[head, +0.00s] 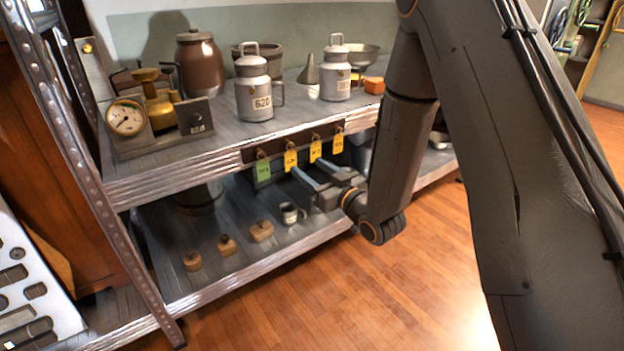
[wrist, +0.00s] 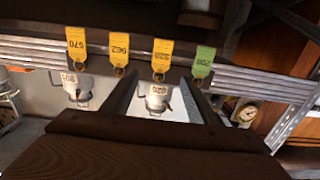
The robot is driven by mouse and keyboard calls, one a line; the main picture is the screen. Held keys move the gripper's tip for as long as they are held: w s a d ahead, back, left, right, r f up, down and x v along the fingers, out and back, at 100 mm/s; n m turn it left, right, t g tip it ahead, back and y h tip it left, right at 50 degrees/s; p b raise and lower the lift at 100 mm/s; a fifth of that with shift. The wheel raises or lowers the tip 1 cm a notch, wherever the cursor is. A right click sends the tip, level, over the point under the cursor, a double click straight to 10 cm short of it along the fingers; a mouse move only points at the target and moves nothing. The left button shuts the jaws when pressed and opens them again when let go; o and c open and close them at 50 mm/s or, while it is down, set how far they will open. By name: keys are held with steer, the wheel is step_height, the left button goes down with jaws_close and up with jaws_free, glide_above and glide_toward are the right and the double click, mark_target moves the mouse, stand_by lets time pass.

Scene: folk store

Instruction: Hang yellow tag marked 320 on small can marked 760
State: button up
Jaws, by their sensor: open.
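The yellow tag that seems to read 320 (wrist: 160,55) hangs on the rack rail, appearing upside down in the wrist view; in the head view it is the yellow tag (head: 290,160) beside the green one. My gripper (head: 308,174) is open and empty just in front of the tags. In the wrist view its two fingers (wrist: 158,98) stand either side of the 320 tag's line, with no contact visible. Two grey cans stand on the upper shelf: one marked 620 (head: 254,88) and another (head: 336,75) whose number is unclear. I cannot make out a can marked 760.
A green tag (head: 263,171) and two more yellow tags (head: 315,151) (head: 338,143) hang on the same rail (head: 252,154). A pressure gauge (head: 126,118) stands at the shelf's left. The lower shelf holds several wooden blocks (head: 227,244) and a small metal mug (head: 289,214).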

mark_target(291, 152)
steer(key=shift+b+x, duration=0.55)
steer(key=shift+x, duration=3.3)
steer(key=shift+c, duration=0.4)
steer(key=shift+r, duration=0.1)
steer(key=c, duration=1.1)
steer(key=shift+r+p, duration=0.35)
steer(key=shift+p+v, duration=0.5)
steer(key=shift+v, duration=0.5)
steer(key=shift+s+d+r+p, duration=0.2)
steer(key=shift+s+d+p, duration=0.3)
steer(key=shift+s, duration=0.25)
steer(key=shift+s+d+r+p, duration=0.25)
steer(key=shift+s+d+p, duration=0.2)
steer(key=shift+s, duration=0.3)
